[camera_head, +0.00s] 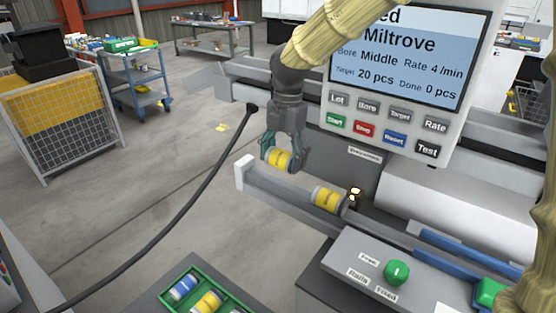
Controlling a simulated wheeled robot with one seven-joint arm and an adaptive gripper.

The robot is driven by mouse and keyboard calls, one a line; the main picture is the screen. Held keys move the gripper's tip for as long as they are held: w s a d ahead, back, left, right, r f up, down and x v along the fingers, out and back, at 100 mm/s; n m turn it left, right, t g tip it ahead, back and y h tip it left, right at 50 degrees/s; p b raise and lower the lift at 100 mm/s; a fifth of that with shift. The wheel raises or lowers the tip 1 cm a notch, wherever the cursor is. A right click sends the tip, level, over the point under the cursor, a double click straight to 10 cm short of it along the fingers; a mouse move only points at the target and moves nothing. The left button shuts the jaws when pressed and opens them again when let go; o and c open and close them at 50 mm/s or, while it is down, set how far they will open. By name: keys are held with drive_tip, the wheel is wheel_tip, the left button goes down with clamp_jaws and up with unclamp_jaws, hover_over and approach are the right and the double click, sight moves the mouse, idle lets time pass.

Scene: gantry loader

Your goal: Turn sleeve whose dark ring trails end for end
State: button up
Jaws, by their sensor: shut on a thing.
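My gripper (283,151) points down and is shut on a yellow sleeve (281,159) with pale ends. It holds the sleeve at the near left end of the grey rail (262,182); I cannot tell whether the sleeve touches the rail. The fingers partly cover it, and its dark ring is too small to make out surely. A second yellow sleeve (326,197) lies on the rail to the right, apart from the held one. Its right end looks dark.
A control panel (395,85) hangs close to the right of my arm. A green tray (172,301) with blue and yellow sleeves stands at the bottom. A box with a green knob (397,272) stands at the lower right. A black cable (205,172) crosses the left; floor there is open.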

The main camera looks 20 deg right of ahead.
sight(282, 164)
drive_tip(key=shift+w+d+f, duration=0.1)
drive_tip(key=shift+w+f, duration=0.4)
drive_tip(key=shift+f, duration=0.1)
drive_tip(key=shift+s+b, duration=0.25)
drive_tip(key=shift+b, duration=0.1)
drive_tip(key=shift+f, duration=0.15)
drive_tip(key=shift+w+f+b, duration=0.1)
drive_tip(key=shift+f+b, duration=0.55)
drive_tip(key=shift+f, duration=0.1)
drive_tip(key=shift+f+b, duration=1.25)
drive_tip(key=shift+f, duration=0.45)
drive_tip(key=o, duration=1.4)
